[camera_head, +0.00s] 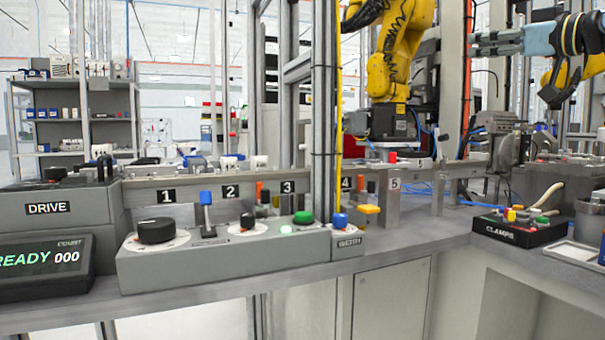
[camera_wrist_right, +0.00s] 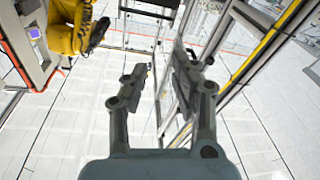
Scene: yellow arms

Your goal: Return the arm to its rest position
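My right gripper (camera_head: 482,44) is at the upper right of the head view, with its grey fingers pointing left. It is raised above the counter, and nothing shows between its fingers. In the right wrist view, my right gripper (camera_wrist_right: 160,70) has its two fingers apart, with only floor and metal frames behind the gap. My left gripper is not in view.
A control panel (camera_head: 190,262) with knobs and buttons stands on the grey counter (camera_head: 410,240). A clamps box (camera_head: 510,231) sits at right. A yellow industrial arm (camera_head: 400,45) hangs behind. Metal posts (camera_head: 322,120) rise mid-view. The counter's middle is clear.

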